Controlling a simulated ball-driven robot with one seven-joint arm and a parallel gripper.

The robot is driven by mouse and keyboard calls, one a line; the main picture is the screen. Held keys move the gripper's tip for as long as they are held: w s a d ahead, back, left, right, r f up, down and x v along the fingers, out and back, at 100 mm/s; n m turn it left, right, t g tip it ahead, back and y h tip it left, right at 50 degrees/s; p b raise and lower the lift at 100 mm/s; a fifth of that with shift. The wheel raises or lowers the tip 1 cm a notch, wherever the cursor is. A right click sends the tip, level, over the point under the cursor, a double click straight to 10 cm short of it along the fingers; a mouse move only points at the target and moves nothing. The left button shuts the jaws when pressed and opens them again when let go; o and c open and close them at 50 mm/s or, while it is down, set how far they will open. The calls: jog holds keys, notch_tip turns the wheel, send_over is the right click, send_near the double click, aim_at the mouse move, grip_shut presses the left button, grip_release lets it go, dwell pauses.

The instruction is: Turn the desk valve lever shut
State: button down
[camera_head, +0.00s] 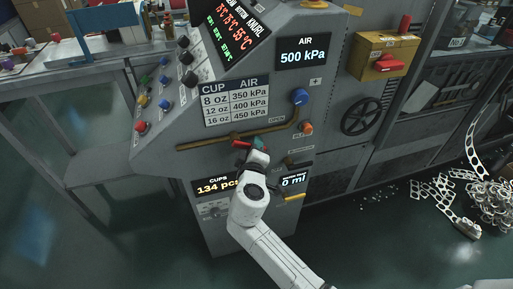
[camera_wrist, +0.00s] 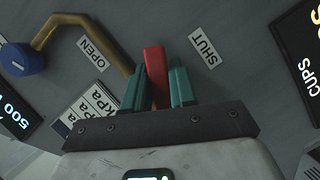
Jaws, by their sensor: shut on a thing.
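The red valve lever (camera_wrist: 156,76) sits on the grey desk panel, between the OPEN label (camera_wrist: 91,53) and the SHUT label (camera_wrist: 204,49) in the wrist view. My gripper (camera_wrist: 158,82) has its two teal fingers closed on either side of the lever, shut on it. In the head view my gripper (camera_head: 257,143) is at the brass pipe (camera_head: 205,144), with the red lever (camera_head: 241,144) just showing at its left. The lever's pivot is hidden.
A blue knob (camera_head: 300,96) and an orange knob (camera_head: 306,128) are up right of the lever. A black handwheel (camera_head: 361,116) is farther right. The AIR display (camera_head: 303,53) reads 500 kPa. Scrap strips (camera_head: 490,205) lie on the floor at right.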

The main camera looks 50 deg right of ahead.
aim_at(234, 153)
jog(key=shift+w+a+f+m+y+b, duration=0.2)
jog(key=shift+f+m+y+b, duration=0.15)
jog(key=shift+m, duration=0.2)
jog(key=shift+w+a+f+m+y+b, duration=0.1)
jog(key=shift+a+f+m+y+b, duration=0.15)
jog(key=shift+f+m, duration=0.25)
jog(key=shift+w+a+f+m+t+y+b, duration=0.35)
jog(key=shift+a+m+y+b, duration=0.3)
jog(key=shift+m, duration=0.45)
jog(key=shift+w+a+f+m+t+y+b, duration=0.25)
jog(key=shift+w+a+m+y+b, duration=0.2)
jog(key=shift+m+y, duration=0.45)
jog(key=shift+w+a+f+m+t+y+b, duration=0.2)
jog(key=shift+w+a+m+t+y+b, duration=0.3)
jog(key=shift+m, duration=0.75)
jog(key=shift+s+a, duration=0.1)
jog(key=shift+a, duration=0.05)
jog(key=c, duration=1)
grip_release()
jog(key=shift+r, duration=0.1)
jog(key=v, duration=1)
jog(key=shift+s+a+r, duration=0.2)
jog(key=shift+s+a, duration=0.05)
